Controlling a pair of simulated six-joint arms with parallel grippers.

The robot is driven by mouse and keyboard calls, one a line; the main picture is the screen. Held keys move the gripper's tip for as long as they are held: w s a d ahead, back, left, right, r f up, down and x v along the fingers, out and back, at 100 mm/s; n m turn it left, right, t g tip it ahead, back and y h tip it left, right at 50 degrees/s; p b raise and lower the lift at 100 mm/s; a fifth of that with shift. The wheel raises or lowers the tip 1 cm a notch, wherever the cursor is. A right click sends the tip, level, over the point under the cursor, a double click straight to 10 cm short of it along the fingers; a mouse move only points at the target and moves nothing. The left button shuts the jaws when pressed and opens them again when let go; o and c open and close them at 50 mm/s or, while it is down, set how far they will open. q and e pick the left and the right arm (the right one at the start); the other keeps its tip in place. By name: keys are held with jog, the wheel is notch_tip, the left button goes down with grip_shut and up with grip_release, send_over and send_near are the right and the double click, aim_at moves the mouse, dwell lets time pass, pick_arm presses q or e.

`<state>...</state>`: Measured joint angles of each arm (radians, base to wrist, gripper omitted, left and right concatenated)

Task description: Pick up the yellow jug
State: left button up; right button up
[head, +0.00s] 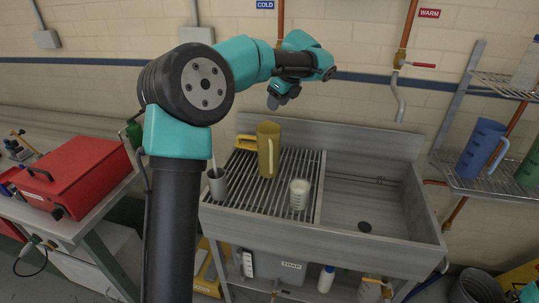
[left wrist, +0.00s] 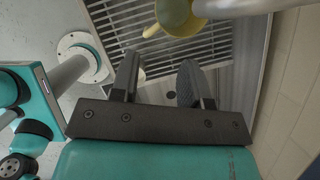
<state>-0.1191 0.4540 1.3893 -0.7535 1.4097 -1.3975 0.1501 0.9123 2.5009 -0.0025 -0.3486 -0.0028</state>
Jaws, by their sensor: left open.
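The yellow jug (head: 268,152) stands upright on the slatted drainboard (head: 240,194) of the metal sink, its handle pointing left in the head view. My left gripper (head: 283,96) is in the air above and behind the jug, apart from it. In the left wrist view the two dark fingers (left wrist: 157,80) are spread with nothing between them. The jug (left wrist: 177,17) shows there at the top edge, beyond the fingertips and partly cut off. My right gripper is in neither view.
A grey cup (head: 217,186) and a whitish beaker (head: 299,194) stand on the drainboard near the jug. The sink basin (head: 370,205) is to the right. A red case (head: 75,178) is on the left bench; a blue jug (head: 482,148) is on the right rack.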

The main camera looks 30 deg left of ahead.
pick_arm(q)
send_near(259, 144)
jog(key=shift+w+a+f, duration=0.15)
jog(key=shift+a+f, duration=0.05)
jog(key=shift+f, duration=0.2)
jog(key=shift+w+a+f, duration=0.15)
jog(key=shift+f, duration=0.25)
jog(key=shift+x, duration=2.6)
jog(key=shift+a, duration=0.1)
jog(key=shift+c, duration=0.2)
grip_shut()
